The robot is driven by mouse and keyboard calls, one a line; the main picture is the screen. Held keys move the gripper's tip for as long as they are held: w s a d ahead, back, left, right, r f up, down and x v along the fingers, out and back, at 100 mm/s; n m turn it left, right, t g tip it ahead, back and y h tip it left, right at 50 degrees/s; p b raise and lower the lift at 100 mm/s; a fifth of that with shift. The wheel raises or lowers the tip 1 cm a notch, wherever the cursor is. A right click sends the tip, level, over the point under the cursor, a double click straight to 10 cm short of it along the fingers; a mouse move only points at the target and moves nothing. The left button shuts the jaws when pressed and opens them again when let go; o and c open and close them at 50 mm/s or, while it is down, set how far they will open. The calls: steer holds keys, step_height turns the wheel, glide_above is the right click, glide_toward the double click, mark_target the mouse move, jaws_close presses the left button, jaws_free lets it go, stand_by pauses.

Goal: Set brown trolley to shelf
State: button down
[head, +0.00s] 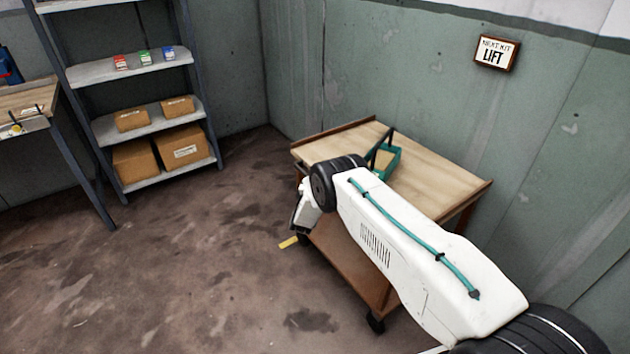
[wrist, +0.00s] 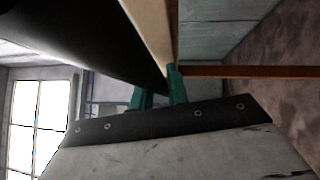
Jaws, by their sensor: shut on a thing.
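The brown trolley (head: 440,180) stands against the right wall, with a pale wooden top, raised brown end rims and a lower brown shelf (head: 345,265). My arm crosses in front of it and hides part of it. My gripper (head: 302,208) is at the trolley's left end; its fingertips are hidden in the head view. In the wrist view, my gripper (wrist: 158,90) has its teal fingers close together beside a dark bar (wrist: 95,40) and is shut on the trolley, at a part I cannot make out. The shelf (head: 135,65) stands at the back left.
A teal tray (head: 392,160) with a dark handle sits on the trolley top. The shelf holds brown boxes (head: 180,148) and small coloured packs (head: 145,56). A workbench (head: 30,100) is at far left. A LIFT sign (head: 497,53) hangs above.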

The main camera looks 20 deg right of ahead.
steer(key=shift+w+a+r, duration=0.1)
steer(key=shift+w, duration=0.2)
steer(key=shift+a, duration=0.15)
steer(key=c, duration=1.4)
jaws_free()
steer(key=shift+w, duration=0.1)
steer(key=shift+o, duration=0.2)
steer(key=v, duration=0.7)
steer(key=shift+s, duration=0.4)
steer(key=shift+a, duration=0.1)
